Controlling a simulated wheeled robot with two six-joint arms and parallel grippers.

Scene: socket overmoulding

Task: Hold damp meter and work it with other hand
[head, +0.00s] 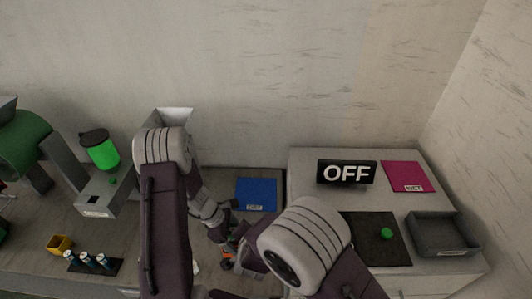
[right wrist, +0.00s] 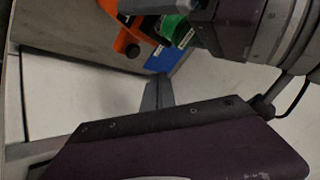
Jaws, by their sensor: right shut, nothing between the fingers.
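An orange object that looks like the damp meter (head: 228,262) is at the low middle of the head view, partly hidden by my arms. It shows larger at the top of the right wrist view (right wrist: 125,35), with a green part beside it. My left gripper (head: 220,232) reaches down to it, and its dark fingers lie across the orange body, seemingly gripping it. My right gripper (right wrist: 157,95) is shut and empty, its tips below and apart from the meter. In the head view, my right arm largely hides that gripper.
A blue mat (head: 257,194) lies behind the grippers. A machine (head: 97,190), yellow bin (head: 60,245) and small cylinders (head: 92,262) stand left.

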